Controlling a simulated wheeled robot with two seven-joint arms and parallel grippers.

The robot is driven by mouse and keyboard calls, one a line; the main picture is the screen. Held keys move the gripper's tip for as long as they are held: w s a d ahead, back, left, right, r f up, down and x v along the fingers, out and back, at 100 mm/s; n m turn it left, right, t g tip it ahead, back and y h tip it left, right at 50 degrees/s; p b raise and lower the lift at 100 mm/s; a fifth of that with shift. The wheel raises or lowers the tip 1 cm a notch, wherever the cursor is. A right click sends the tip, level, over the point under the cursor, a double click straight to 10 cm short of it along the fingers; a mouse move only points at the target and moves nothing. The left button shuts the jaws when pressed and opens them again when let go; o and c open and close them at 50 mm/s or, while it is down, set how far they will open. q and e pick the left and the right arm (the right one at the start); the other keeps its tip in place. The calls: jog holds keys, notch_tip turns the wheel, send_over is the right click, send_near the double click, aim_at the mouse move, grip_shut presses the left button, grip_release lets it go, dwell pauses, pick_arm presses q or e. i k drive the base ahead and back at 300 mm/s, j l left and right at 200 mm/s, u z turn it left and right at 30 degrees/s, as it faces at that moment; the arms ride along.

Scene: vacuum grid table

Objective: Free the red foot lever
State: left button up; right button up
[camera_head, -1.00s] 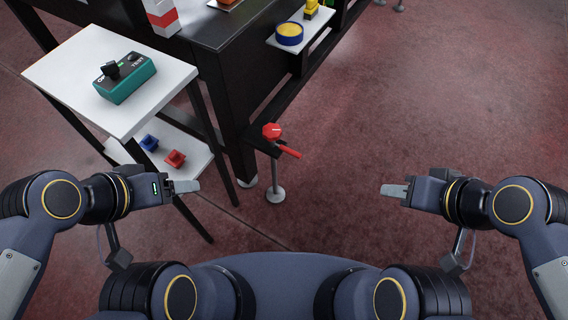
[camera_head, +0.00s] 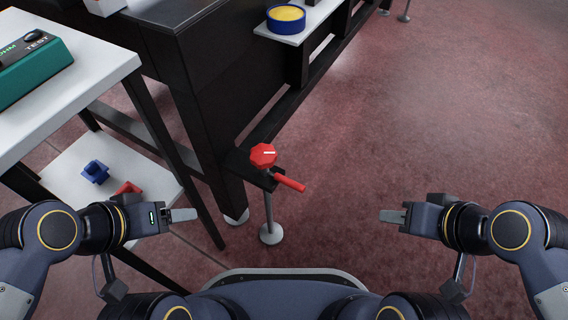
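The red foot lever (camera_head: 289,183) sticks out to the right from a black bracket low beside the dark table. A red octagonal knob (camera_head: 263,155) with a white mark sits on the bracket just above and left of the lever. A grey post with a round foot (camera_head: 270,233) stands below. My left gripper (camera_head: 184,215) is left of the post, apart from the lever. My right gripper (camera_head: 392,216) is right of the lever, over bare floor, touching nothing. Each gripper shows edge-on, so the finger gap cannot be seen.
A white side table (camera_head: 95,85) with a green test box (camera_head: 35,68) stands at left. Its lower shelf (camera_head: 150,178) holds a blue part (camera_head: 95,171) and a red part (camera_head: 128,188). A blue-yellow round container (camera_head: 286,18) sits on a ledge. Floor at right is clear.

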aim_at(296, 186)
jog(key=i+l+u, duration=0.1)
jog(key=l+u, duration=0.7)
